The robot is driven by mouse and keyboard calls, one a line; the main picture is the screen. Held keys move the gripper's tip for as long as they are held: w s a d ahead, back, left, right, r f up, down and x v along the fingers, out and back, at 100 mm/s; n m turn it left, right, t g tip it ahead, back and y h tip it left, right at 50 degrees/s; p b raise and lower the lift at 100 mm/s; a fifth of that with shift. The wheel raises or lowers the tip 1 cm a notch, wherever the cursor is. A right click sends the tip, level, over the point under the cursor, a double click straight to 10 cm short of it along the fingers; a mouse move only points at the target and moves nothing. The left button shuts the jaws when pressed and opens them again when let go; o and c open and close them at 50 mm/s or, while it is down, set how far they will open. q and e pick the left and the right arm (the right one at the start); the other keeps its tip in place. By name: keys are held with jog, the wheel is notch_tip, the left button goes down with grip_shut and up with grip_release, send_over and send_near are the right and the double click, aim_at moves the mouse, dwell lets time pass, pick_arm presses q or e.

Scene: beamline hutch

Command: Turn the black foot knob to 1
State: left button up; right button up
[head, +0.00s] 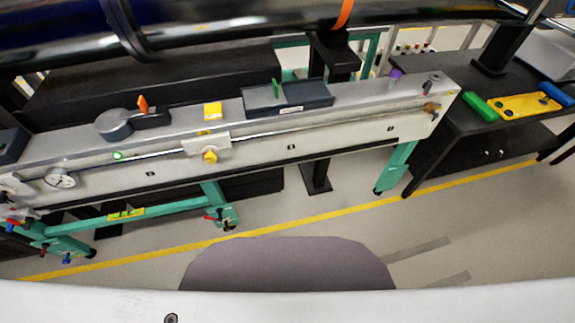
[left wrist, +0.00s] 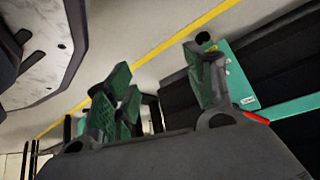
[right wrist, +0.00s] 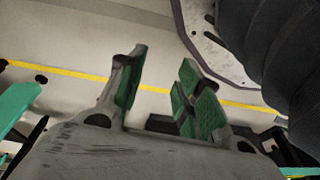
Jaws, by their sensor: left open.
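The long bench's teal stand has feet with small coloured knobs. In the head view the middle foot (head: 222,212) carries a red knob and a small dark part (head: 229,227); I cannot tell whether that part is the black foot knob. The left foot (head: 70,245) has red and blue knobs. My left gripper (left wrist: 165,78) is open and empty in the left wrist view. A small black round part (left wrist: 203,37) shows beyond one finger, near a teal beam (left wrist: 240,75). My right gripper (right wrist: 160,82) is open and empty. Neither gripper shows in the head view.
The grey bench (head: 270,150) runs across the head view, with gauges and trays on it. A dark table (head: 455,125) stands at the right with green, yellow and blue items. A yellow line (head: 300,218) crosses the floor. Floor in front of the feet is clear.

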pick_arm(q)
jog(key=w+a+f+t+y+b, duration=0.15)
jog(key=w+f+b, duration=0.25)
jog(key=w+b, duration=0.4)
jog(key=n+t+y+b, duration=0.3)
jog(key=t+y+b, duration=0.1)
jog(key=b, duration=1.1)
send_near(227, 230)
jog(key=shift+v, duration=1.15)
pick_arm(e)
jog(key=w+a+r+t+y, duration=0.1)
jog(key=w+a+r, duration=0.4)
jog(key=r, duration=0.5)
jog(key=shift+w+t+y, duration=0.4)
jog(key=shift+w+t, duration=0.1)
jog(key=shift+w, duration=0.75)
pick_arm(q)
jog(key=shift+a, duration=0.15)
pick_arm(e)
jog(key=shift+r, duration=0.1)
